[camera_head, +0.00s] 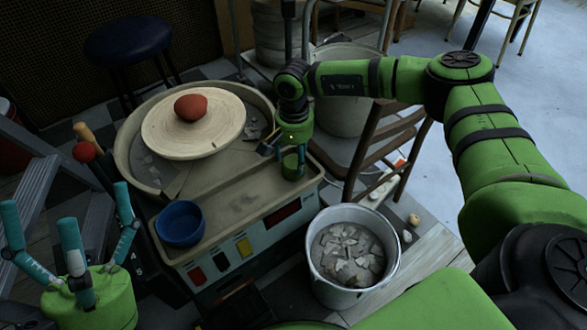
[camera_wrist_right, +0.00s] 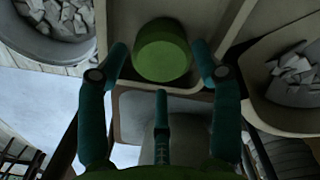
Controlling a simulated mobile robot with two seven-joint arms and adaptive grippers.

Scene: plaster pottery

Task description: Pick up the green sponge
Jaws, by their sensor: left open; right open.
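The green sponge (camera_wrist_right: 162,50) is a short round cylinder in the right wrist view, on the edge of the pottery wheel's tray. In the head view it appears as a small green shape (camera_head: 291,167) under my right gripper (camera_head: 287,153), partly hidden by it. In the wrist view my right gripper (camera_wrist_right: 160,62) is open, with its teal fingers spread on both sides of the sponge and a third finger below it. I cannot tell whether any finger touches it. My left gripper (camera_head: 70,218) is open and empty at the lower left, fingers pointing up.
The wheel head (camera_head: 215,135) carries a lump of red clay (camera_head: 191,107). A blue bowl (camera_head: 180,223) sits on the tray's front left. A metal bucket of shards (camera_head: 318,275) stands on the floor in front. A wooden chair (camera_head: 377,150) and a stool (camera_head: 128,40) stand nearby.

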